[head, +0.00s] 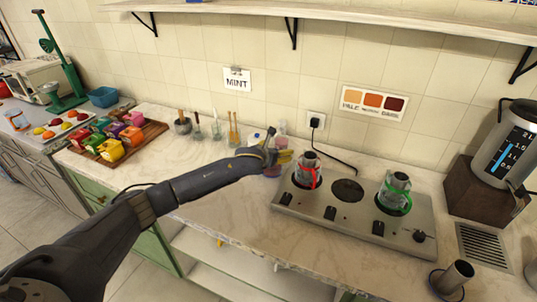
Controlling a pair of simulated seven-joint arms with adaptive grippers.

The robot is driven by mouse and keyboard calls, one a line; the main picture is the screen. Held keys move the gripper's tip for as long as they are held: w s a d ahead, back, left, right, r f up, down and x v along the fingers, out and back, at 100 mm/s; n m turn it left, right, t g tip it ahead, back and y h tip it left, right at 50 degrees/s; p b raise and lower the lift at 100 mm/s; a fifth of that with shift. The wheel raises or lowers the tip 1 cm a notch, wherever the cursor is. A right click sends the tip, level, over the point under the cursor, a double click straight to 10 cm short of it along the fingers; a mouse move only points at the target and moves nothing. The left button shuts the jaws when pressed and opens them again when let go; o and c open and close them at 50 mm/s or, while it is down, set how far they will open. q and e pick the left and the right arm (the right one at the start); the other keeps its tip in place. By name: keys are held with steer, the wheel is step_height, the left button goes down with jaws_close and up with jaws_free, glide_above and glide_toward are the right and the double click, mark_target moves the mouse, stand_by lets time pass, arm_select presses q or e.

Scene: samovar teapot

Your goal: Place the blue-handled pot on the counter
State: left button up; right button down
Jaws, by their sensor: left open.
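My left gripper (284,157) is open over the counter (215,195), just left of the stove. A pot with a red handle (308,167) stands on the left burner. A pot with a green handle (396,188) stands on the right burner. My right gripper is not in view.
The stove (345,215) has a bare middle burner. A wooden tray of colored boxes (110,149) and utensil holders (182,123) stand left. A large kettle-like vessel (507,145) stands right. A dark metal cup (455,276) is at the lower right. The counter's front left is clear.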

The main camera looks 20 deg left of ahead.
arm_select(q)
steer(key=v, duration=1)
steer(key=shift+s, duration=0.25)
steer(key=shift+r, duration=0.1)
